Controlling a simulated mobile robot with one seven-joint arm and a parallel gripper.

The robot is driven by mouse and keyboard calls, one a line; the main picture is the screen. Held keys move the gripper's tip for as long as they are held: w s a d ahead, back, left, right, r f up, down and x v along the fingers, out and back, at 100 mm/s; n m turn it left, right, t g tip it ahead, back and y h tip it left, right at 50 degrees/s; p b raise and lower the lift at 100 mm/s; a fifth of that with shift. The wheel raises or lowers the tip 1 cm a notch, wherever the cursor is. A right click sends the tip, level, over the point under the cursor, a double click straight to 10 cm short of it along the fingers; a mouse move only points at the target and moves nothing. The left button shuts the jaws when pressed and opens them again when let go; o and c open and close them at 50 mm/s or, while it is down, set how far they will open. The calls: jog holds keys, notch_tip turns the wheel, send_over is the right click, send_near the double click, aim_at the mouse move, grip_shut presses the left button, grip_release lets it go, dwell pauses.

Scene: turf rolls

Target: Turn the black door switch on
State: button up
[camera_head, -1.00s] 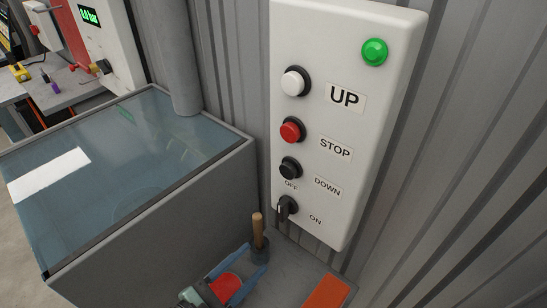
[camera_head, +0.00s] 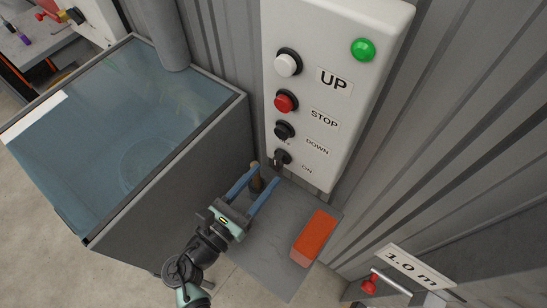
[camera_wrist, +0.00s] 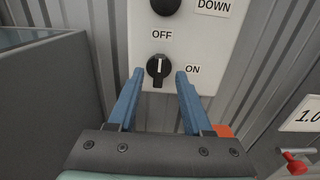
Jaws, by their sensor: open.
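The black door switch (camera_head: 281,158) is a rotary knob low on the white control panel (camera_head: 334,100). In the wrist view the knob (camera_wrist: 158,68) stands upright, its white mark toward the OFF label (camera_wrist: 162,34); the ON label (camera_wrist: 192,69) is to its right. My gripper (camera_head: 266,172) is open, its blue fingers just in front of and below the knob in the head view. In the wrist view the fingertips (camera_wrist: 159,76) show one on each side of the knob. I cannot tell whether they touch it.
Above the switch are black, red (camera_head: 285,102) and white buttons and a green lamp (camera_head: 363,49). A wooden-handled tool (camera_head: 256,182) stands by the fingers. An orange block (camera_head: 314,238) lies on the grey shelf (camera_head: 268,255). A glass-topped tank (camera_head: 130,120) is at left.

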aim_at(275, 163)
jog(key=shift+p+x, duration=0.3)
jog(key=shift+x, duration=2.1)
grip_shut()
